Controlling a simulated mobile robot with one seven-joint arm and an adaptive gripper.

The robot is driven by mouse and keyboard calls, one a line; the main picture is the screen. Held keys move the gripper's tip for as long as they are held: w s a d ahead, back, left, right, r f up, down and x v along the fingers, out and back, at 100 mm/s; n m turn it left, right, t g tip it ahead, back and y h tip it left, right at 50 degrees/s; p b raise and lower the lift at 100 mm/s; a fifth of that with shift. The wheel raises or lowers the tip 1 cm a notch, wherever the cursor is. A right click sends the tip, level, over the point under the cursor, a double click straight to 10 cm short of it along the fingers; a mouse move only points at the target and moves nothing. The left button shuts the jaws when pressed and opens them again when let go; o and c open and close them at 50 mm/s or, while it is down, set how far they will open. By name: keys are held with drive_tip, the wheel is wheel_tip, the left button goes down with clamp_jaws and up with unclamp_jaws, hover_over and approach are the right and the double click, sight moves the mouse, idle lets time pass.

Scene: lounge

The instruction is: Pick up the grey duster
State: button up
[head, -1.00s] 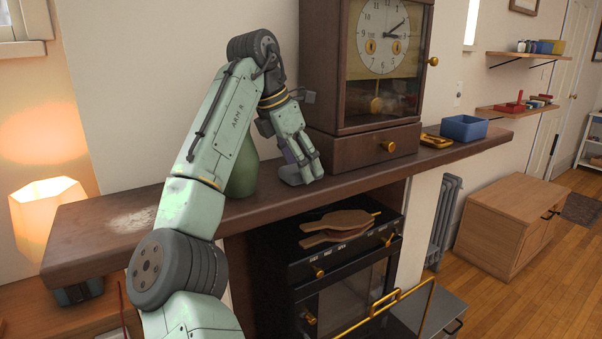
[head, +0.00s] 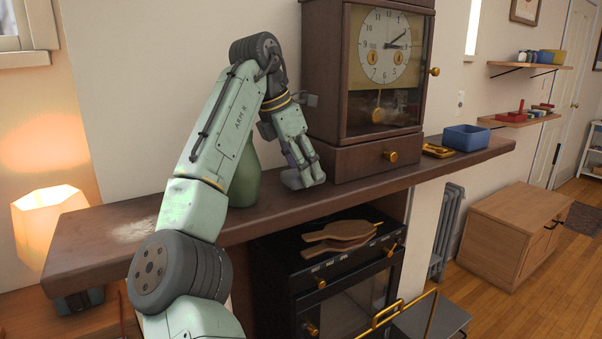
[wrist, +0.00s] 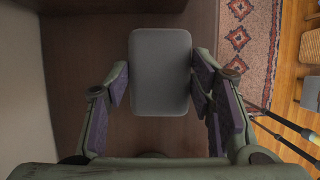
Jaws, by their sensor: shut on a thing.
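The grey duster (wrist: 161,75) is a rounded block between my gripper's two fingers in the wrist view. My gripper (wrist: 160,88) is shut on it, with purple-padded fingers at its left and right sides. In the head view my gripper (head: 306,174) is low over the wooden mantel shelf (head: 285,207), just left of the clock. The duster (head: 293,180) shows there partly, the fingers hiding some of it. Whether it touches the shelf is hard to tell.
A tall wooden clock (head: 375,155) stands right beside my gripper. A green vase (head: 246,178) stands to the left, partly behind my arm. Bellows (head: 340,230) lie on the stove below.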

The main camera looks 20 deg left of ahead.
wheel_tip(320, 180, up, 2)
drive_tip(key=shift+s+b, duration=0.3)
drive_tip(key=shift+s, duration=0.1)
drive_tip(key=s+d+r+b, duration=0.1)
drive_tip(key=s+b, duration=0.4)
drive_tip(key=s, duration=1)
drive_tip(key=shift+d+r, duration=0.4)
drive_tip(key=shift+d, duration=0.3)
drive_tip(key=o, duration=0.4)
drive_tip(key=shift+c, duration=0.2)
drive_tip(key=c, duration=0.4)
drive_tip(key=shift+c, duration=0.2)
